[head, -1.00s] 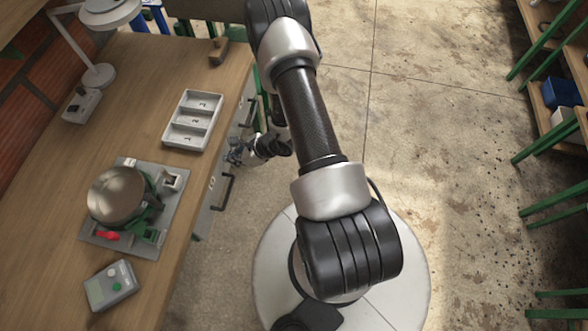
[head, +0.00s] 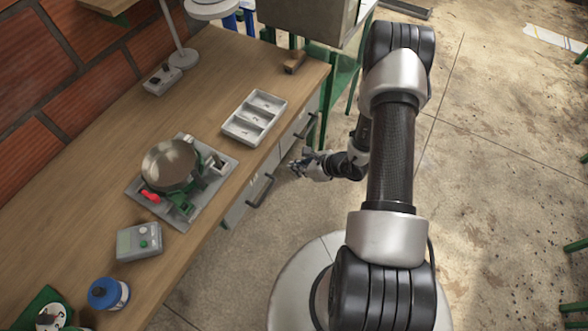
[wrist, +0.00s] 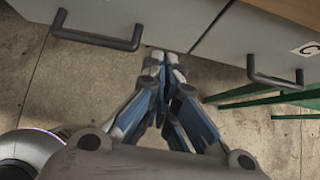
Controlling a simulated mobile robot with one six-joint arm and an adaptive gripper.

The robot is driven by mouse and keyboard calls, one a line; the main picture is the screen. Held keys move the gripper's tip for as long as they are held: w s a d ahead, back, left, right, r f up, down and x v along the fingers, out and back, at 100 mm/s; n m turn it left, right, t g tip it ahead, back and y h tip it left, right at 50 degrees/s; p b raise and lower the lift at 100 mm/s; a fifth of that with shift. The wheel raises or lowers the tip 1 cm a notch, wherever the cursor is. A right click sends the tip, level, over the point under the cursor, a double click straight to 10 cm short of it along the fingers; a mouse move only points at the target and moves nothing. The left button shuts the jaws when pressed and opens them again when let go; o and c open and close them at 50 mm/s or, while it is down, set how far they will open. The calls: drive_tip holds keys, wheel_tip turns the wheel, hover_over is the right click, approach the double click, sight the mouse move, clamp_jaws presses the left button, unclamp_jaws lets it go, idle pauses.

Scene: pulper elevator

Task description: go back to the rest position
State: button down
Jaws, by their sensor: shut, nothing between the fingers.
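My gripper (head: 299,164) is beside the front of the workbench (head: 100,190), near the drawers and below the level of the bench top. In the wrist view, my gripper (wrist: 165,65) has its fingers together with nothing between them. It points toward the drawer fronts (wrist: 215,35), between two dark handles. I cannot tell whether the fingertips touch the drawer front.
On the bench are a grey three-part tray (head: 254,117), a pan-like device on a plate (head: 170,165), a grey control box (head: 139,242) and a blue-lidded jar (head: 108,293). Drawer handles (head: 261,191) stick out.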

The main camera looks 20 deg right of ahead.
drive_tip(key=p+v, duration=0.1)
drive_tip(key=v, duration=0.5)
drive_tip(key=shift+p, duration=0.3)
drive_tip(key=shift+w+d, duration=0.1)
